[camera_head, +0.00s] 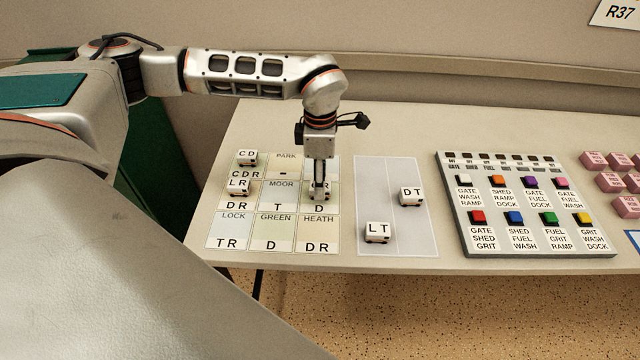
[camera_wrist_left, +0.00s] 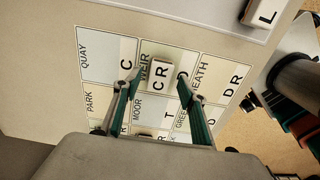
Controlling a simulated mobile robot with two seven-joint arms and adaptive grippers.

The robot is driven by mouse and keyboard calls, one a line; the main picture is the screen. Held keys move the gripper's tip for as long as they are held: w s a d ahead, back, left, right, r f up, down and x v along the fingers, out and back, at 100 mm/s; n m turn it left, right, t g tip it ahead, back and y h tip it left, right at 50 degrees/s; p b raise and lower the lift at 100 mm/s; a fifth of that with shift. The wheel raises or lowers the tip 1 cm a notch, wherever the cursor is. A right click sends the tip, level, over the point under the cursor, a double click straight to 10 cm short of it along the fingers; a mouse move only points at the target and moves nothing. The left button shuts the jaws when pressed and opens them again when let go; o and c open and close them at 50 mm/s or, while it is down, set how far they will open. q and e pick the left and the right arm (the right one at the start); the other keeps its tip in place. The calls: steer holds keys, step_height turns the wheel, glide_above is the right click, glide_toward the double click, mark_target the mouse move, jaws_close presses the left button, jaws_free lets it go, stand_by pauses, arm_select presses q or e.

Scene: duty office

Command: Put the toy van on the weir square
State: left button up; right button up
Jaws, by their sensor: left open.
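The toy van marked CR (camera_wrist_left: 158,78) is a small white block with black letters. It sits on the weir square (camera_wrist_left: 149,58), the middle square of the grid's right column in the head view. My left gripper (camera_head: 318,194) points straight down over that square, and the van (camera_head: 327,187) is partly hidden behind it. In the left wrist view the open fingers (camera_wrist_left: 157,78) stand on either side of the van, with a gap showing at each side. Whether the van touches the board all along its base is hard to see. My right gripper is out of view.
Similar vans CD (camera_head: 247,157) and LR (camera_head: 239,187) stand on the grid's left column. Vans LT (camera_head: 377,233) and DT (camera_head: 411,196) stand on a grey two-part mat (camera_head: 388,175). A button panel (camera_head: 530,240) and pink blocks (camera_head: 610,181) are further right.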

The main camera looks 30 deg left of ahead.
arm_select(q)
step_height(320, 180, up, 10)
stand_by(0.3)
steer(key=shift+f, duration=0.1)
stand_by(0.4)
